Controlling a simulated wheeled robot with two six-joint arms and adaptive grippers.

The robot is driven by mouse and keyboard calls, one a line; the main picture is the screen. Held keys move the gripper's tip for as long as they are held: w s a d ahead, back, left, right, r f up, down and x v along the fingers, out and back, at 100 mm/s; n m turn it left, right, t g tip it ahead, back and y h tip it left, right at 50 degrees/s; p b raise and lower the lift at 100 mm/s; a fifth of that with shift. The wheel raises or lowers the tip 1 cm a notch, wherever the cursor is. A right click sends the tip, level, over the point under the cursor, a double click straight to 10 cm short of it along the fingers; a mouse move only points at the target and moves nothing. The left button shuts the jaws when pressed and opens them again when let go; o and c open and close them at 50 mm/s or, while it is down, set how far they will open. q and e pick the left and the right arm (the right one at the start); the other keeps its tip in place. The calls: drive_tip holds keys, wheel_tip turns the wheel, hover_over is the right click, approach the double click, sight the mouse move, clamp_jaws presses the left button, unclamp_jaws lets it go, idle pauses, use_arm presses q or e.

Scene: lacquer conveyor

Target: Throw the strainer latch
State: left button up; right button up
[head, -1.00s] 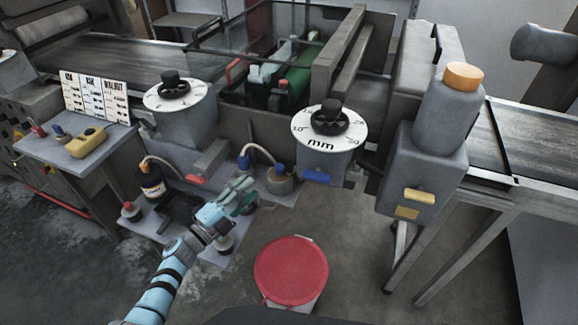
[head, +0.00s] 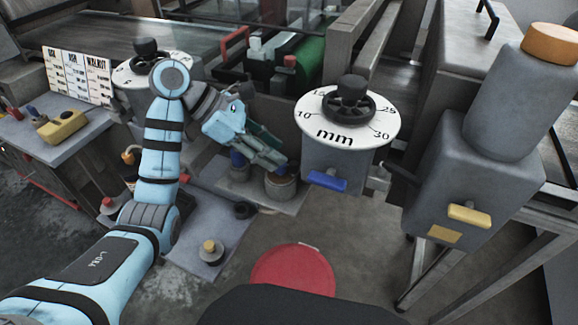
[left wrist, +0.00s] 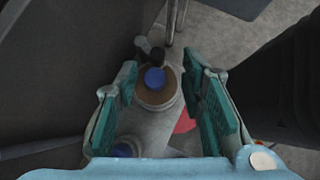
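The latch cannot be told for certain. A squat grey pot with a brown top (head: 281,184) stands on a low plate, partly under my left gripper (head: 268,156). In the left wrist view this pot (left wrist: 166,104) shows a blue knob (left wrist: 155,78) on its top and a dark lever-like part (left wrist: 152,54) beside it. My left gripper (left wrist: 165,100) is open, its teal-padded fingers apart on either side of the pot in that view, above it and holding nothing. Contact cannot be told. My right gripper is not in view.
A grey box with a yellow handle (head: 468,216) is further right. A red round top (head: 293,272) is below. Another blue-topped part (left wrist: 122,150) is close by.

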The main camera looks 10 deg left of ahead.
sight(293, 164)
use_arm(q)
drive_tip(key=x, duration=0.5)
drive_tip(key=shift+w+d+f, duration=0.1)
drive_tip(key=shift+w+f, duration=0.1)
drive_tip(key=shift+w, duration=0.05)
drive_tip(key=shift+f, duration=0.1)
drive_tip(key=shift+s, duration=0.1)
drive_tip(key=c, duration=0.8)
drive_tip(key=shift+d, duration=0.1)
clamp_jaws()
drive_tip(key=shift+s+d+n+t+y+p, duration=0.2)
drive_tip(key=shift+d+n+t+y, duration=0.1)
drive_tip(key=shift+n+t, duration=0.5)
drive_tip(key=shift+s+d+n+t+y+p, duration=0.15)
drive_tip(key=shift+s+d+n+t+y, duration=0.15)
drive_tip(key=shift+n+t, duration=0.5)
drive_tip(key=shift+s+d+n+t+y+p, duration=0.1)
drive_tip(key=shift+d+n+t+y+p, duration=0.3)
drive_tip(key=shift+n, duration=0.6)
drive_tip(key=shift+s+d+n+t+y+p, duration=0.1)
drive_tip(key=shift+d+n+t+y+p, duration=0.3)
drive_tip(key=shift+n, duration=0.6)
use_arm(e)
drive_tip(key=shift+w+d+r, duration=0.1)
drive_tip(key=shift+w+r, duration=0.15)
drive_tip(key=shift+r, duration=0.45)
use_arm(q)
drive_tip(key=shift+a, duration=0.1)
